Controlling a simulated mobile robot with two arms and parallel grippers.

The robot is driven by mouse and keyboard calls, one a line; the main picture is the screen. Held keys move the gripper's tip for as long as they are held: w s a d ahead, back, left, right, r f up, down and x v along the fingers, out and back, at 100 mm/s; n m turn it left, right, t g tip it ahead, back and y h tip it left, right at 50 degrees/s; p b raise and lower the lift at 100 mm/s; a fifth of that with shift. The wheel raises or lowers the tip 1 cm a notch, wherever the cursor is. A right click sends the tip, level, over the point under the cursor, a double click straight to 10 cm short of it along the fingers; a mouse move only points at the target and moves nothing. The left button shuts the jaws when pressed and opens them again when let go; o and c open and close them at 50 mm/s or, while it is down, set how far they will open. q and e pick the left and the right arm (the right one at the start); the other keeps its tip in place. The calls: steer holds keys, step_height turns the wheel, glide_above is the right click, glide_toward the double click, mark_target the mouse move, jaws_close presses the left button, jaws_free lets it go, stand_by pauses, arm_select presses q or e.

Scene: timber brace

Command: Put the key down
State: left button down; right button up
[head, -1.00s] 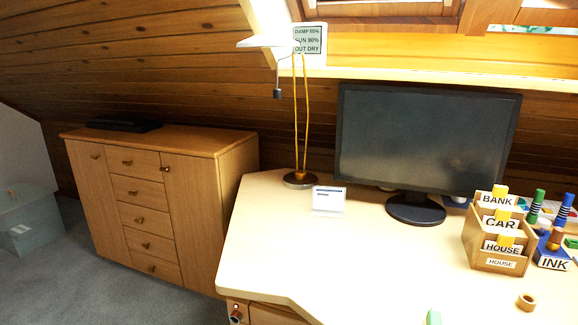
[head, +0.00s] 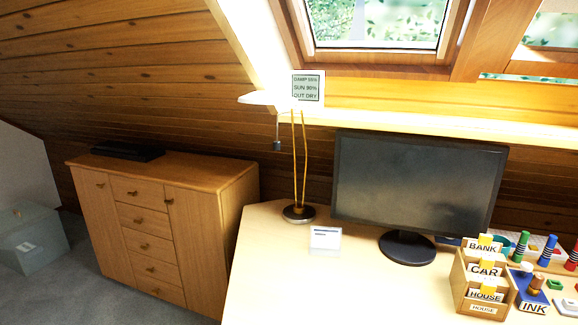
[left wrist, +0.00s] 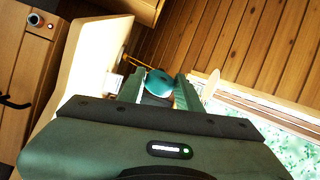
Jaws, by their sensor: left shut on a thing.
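My left gripper (left wrist: 158,92) shows only in the left wrist view, with its two green fingers closed around a teal thing with a rounded end (left wrist: 158,80). I take this to be the key, though its shape is mostly hidden between the fingers. It is held off any surface, as far as I can tell. The pale desk (head: 270,265) fills the lower middle of the head view, and its top and edge show at the left in the left wrist view. My right gripper is in neither view.
A wooden cabinet (head: 215,190) with a black box (head: 127,152) stands left of the desk. On the desk are a lamp (head: 299,213), a white card (head: 325,240), a monitor (head: 415,185), a labelled card holder (head: 477,290) and a blue INK stand (head: 533,305). The desk's front middle looks clear.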

arm_select(q)
step_height(320, 180, up, 3)
steer(key=shift+r+p, duration=0.1)
steer(key=shift+p, duration=0.85)
steer(key=shift+s+f, duration=0.25)
steer(key=shift+s, duration=0.05)
steer(key=s+f, duration=0.2)
steer(key=s, duration=0.5)
steer(key=shift+s+f, duration=0.2)
steer(key=shift+f, duration=0.1)
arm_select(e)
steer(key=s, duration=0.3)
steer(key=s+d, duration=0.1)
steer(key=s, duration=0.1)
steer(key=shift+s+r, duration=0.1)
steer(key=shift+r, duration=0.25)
